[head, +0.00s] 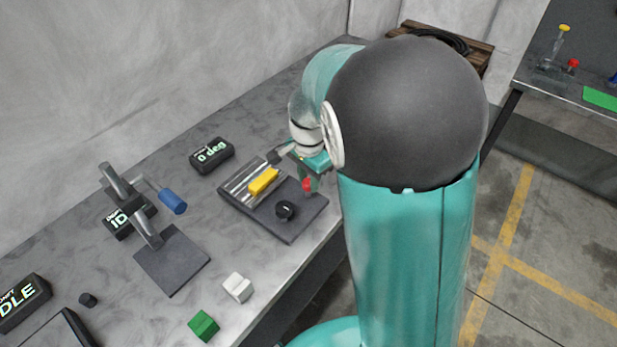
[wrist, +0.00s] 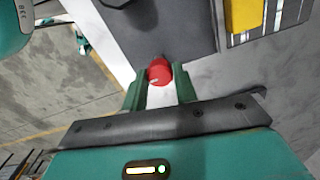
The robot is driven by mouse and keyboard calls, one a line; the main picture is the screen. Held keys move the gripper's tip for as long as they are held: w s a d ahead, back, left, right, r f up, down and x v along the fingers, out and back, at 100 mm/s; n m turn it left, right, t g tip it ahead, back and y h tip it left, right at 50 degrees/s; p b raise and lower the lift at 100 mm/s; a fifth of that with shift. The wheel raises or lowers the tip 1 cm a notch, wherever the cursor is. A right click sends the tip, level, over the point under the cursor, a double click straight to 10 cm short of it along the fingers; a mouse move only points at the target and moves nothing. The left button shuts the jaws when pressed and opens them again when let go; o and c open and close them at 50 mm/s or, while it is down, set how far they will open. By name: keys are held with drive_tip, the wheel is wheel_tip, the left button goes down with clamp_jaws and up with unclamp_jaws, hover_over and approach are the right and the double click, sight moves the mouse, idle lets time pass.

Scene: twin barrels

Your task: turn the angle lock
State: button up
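The angle lock appears to be the red knob (head: 307,184) at the back right edge of the dark fixture (head: 308,222). In the wrist view the red knob (wrist: 159,72) sits between the tips of my gripper's two green fingers (wrist: 160,82). Both fingers meet its sides with no clear gap, so my gripper looks shut on it. In the head view my gripper (head: 312,172) reaches down at the fixture's right side, and my arm hides part of it. A yellow block (head: 264,181) lies on the fixture's ribbed metal part, and a black knob (head: 285,210) is at its front.
A display reading "0 deg" (head: 212,154) stands behind the fixture. To the left is a stand with a blue handle (head: 173,201). A white block (head: 237,287) and a green block (head: 203,325) lie near the bench's front edge. The bench between stand and fixture is clear.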

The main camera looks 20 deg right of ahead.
drive_tip(key=shift+n, duration=0.4)
drive_tip(key=n, duration=0.3)
drive_tip(key=shift+n, duration=0.3)
drive_tip(key=n, duration=0.4)
drive_tip(key=shift+n, duration=0.3)
drive_tip(key=n, duration=0.4)
drive_tip(key=shift+n, duration=2.5)
drive_tip(key=o, duration=1)
